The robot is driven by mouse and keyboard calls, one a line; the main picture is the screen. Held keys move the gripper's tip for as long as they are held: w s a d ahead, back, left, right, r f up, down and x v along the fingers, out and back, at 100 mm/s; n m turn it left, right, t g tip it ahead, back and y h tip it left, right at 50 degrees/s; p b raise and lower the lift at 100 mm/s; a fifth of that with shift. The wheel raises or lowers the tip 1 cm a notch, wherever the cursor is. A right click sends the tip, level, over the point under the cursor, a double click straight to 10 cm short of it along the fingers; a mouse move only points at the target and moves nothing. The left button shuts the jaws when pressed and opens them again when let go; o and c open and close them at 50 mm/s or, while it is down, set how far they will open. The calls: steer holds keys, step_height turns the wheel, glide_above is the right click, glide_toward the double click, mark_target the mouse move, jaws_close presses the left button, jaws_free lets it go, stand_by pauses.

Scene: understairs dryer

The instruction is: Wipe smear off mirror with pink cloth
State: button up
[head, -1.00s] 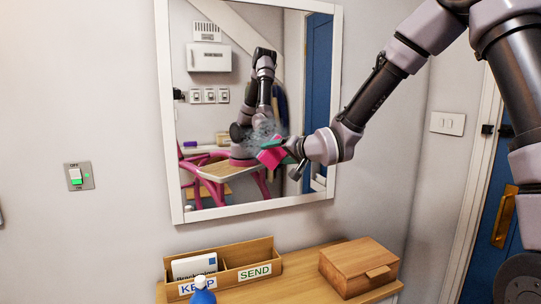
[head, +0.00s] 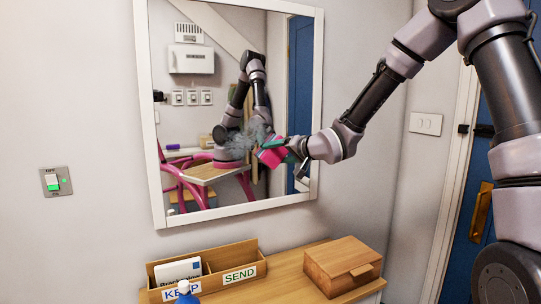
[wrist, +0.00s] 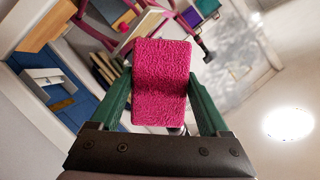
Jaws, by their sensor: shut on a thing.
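The mirror (head: 220,203) hangs on the wall in a white frame. A grey smear (head: 250,137) marks the glass near its lower middle; in the wrist view the greyish smear (wrist: 235,65) shows at the upper right, beside the cloth. My gripper (head: 289,152) is in front of the glass, just right of the smear. Its green fingers are shut on the pink cloth (wrist: 161,75), which sticks out past the fingertips toward the mirror. I cannot tell whether the cloth (head: 268,158) touches the glass.
Below the mirror, a wooden shelf (head: 290,280) holds a divided KEEP/SEND tray (head: 213,284) and a closed wooden box (head: 335,268). A blue bottle (head: 186,296) stands in front of the tray. A blue door (head: 470,215) is at the right. The wall left of the mirror has a switch (head: 55,181).

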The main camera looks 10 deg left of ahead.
mark_target(280, 138)
steer(key=shift+w+d, duration=0.2)
steer(key=shift+d, duration=0.05)
steer(key=shift+s+r, duration=0.15)
steer(key=shift+r, duration=1)
steer(key=shift+s+a, duration=0.9)
steer(key=shift+a, duration=0.65)
steer(key=shift+s+a, duration=0.85)
steer(key=shift+a, duration=0.65)
steer(key=shift+s+a, duration=0.9)
steer(key=shift+a, duration=0.65)
steer(key=shift+s+a, duration=0.6)
steer(key=shift+a, duration=0.35)
steer(key=shift+s+a, duration=0.6)
steer(key=shift+a, duration=0.35)
steer(key=shift+s+a, duration=0.6)
steer(key=shift+a, duration=0.35)
steer(key=shift+w+r, duration=0.1)
steer(key=shift+r, duration=0.85)
steer(key=shift+w+d+r, duration=0.1)
steer(key=shift+r, duration=0.15)
steer(key=shift+w+d+f, duration=0.1)
steer(key=shift+w+d, duration=0.45)
steer(key=shift+d, duration=0.45)
steer(key=shift+w+d+r, duration=0.1)
steer(key=shift+w+d, duration=0.45)
steer(key=shift+d, duration=0.4)
steer(key=shift+w+d+f, duration=0.1)
steer(key=shift+w+d, duration=0.45)
steer(key=shift+d, duration=0.45)
